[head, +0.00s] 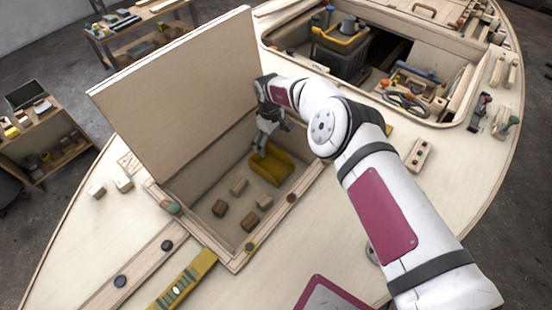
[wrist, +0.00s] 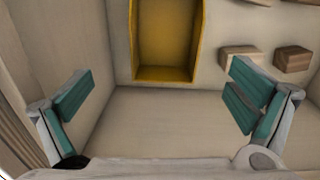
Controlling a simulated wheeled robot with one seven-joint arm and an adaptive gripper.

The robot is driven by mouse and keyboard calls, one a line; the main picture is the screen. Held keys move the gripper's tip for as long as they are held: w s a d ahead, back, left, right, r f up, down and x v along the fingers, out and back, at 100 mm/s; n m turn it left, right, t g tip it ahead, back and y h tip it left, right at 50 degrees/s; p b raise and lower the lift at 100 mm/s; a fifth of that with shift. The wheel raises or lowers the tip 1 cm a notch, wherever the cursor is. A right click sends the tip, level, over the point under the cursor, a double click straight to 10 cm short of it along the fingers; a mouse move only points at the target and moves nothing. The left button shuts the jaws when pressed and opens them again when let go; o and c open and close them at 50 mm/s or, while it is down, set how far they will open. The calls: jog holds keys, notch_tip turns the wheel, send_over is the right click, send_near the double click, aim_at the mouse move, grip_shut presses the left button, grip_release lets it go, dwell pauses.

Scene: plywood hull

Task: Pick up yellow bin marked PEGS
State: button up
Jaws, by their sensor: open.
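A yellow bin (head: 271,166) sits on the floor of an open hatch compartment, toward its far right end. It is open-topped and looks empty in the wrist view (wrist: 167,78). No PEGS marking can be read. My gripper (head: 262,146) reaches down into the compartment, just above and beside the bin. In the wrist view its teal-padded fingers (wrist: 162,98) are wide apart with nothing between them. The bin lies ahead of the fingertips, centred between them, and appears apart from both.
Several wooden blocks (head: 238,186) lie on the compartment floor near the bin. The raised hatch lid (head: 180,90) stands at the left. Compartment walls surround my gripper. A second opening with a black-and-yellow toolbox (head: 340,50) lies behind. A yellow level (head: 184,280) rests in front.

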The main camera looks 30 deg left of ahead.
jog(key=b, duration=0.2)
send_over(270, 168)
jog(key=f, duration=0.9)
jog(key=shift+w+d+f, duration=0.15)
jog(key=shift+w+d, duration=0.15)
jog(key=shift+s+a+f+b, duration=0.15)
jog(key=shift+f+b, duration=0.4)
jog(key=shift+f, duration=0.8)
jog(key=shift+s+a+f+b, duration=0.1)
jog(key=shift+f+b, duration=0.45)
jog(key=shift+f, duration=0.8)
jog(key=c, duration=0.9)
jog(key=shift+r, duration=0.1)
